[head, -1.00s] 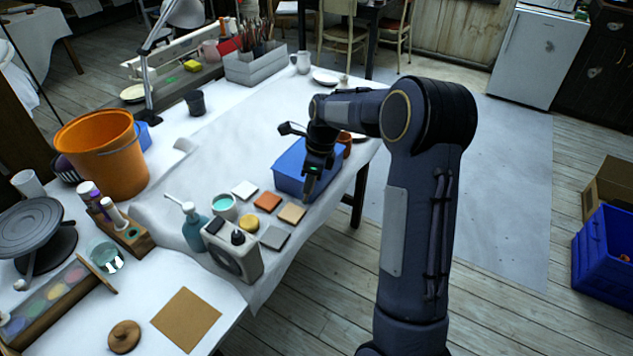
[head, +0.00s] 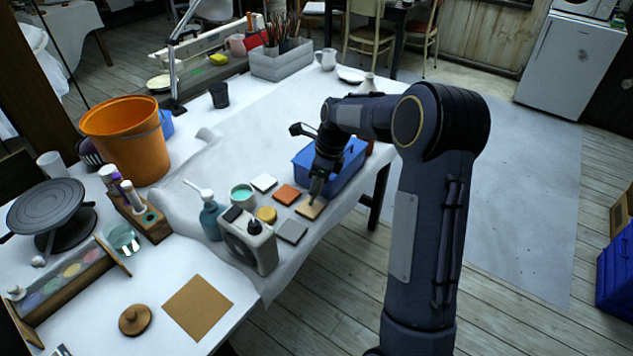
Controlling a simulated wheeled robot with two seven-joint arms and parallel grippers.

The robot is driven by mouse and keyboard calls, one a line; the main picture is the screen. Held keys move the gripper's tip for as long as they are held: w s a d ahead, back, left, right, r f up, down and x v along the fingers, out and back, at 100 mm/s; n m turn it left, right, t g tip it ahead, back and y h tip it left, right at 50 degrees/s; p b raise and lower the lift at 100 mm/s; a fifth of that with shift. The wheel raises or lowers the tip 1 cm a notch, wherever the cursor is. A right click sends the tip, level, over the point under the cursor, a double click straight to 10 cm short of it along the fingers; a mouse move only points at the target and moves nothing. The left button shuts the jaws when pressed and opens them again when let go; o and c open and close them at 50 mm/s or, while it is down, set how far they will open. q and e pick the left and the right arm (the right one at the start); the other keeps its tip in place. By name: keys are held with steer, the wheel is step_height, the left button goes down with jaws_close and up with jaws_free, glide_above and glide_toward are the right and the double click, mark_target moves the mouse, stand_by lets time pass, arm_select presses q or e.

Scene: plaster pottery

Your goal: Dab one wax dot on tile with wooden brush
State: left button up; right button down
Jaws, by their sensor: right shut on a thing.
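My right gripper (head: 317,190) points down just over the tan tile's far edge. It is shut on a thin thing that I take for the wooden brush; the brush is barely visible, and I cannot tell whether its tip touches the tile. A cup with teal contents (head: 243,194) stands left of the tiles. No wax dot can be made out. My left gripper is out of view.
A blue tray (head: 343,172) sits close behind my right gripper. The table's middle (head: 270,130) is clear.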

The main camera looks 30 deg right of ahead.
steer(key=shift+f, duration=0.5)
stand_by(0.5)
steer(key=shift+r, duration=0.15)
stand_by(0.5)
step_height(320, 180, up, 4)
steer(key=p, duration=0.4)
steer(key=shift+r, duration=0.2)
